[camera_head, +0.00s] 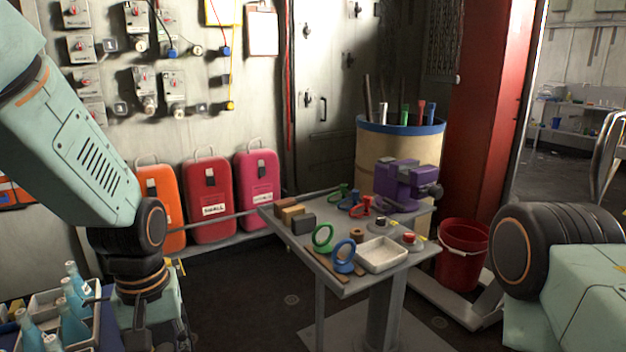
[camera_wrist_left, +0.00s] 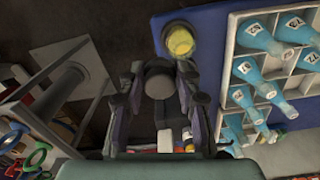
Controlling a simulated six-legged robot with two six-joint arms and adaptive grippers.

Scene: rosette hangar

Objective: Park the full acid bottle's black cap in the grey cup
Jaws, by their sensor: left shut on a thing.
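In the left wrist view my left gripper (camera_wrist_left: 160,82) is shut on a dark round thing, which looks like the black cap (camera_wrist_left: 158,69). A grey cup (camera_wrist_left: 166,36) with something yellow inside stands on the blue surface just beyond the fingertips. Whether the cap touches the cup, I cannot tell. I cannot tell which is the full acid bottle. In the head view the bottles (camera_head: 74,297) are at the lower left, and my left arm hangs just right of them. My right gripper is out of view.
A grey work table (camera_head: 330,284) with a purple vise (camera_head: 398,184), coloured rings, blocks and a white tray (camera_head: 383,255) stands in the middle. Orange, red and pink cases line the wall. A red bucket (camera_head: 462,262) is at the right. Dark floor lies open between.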

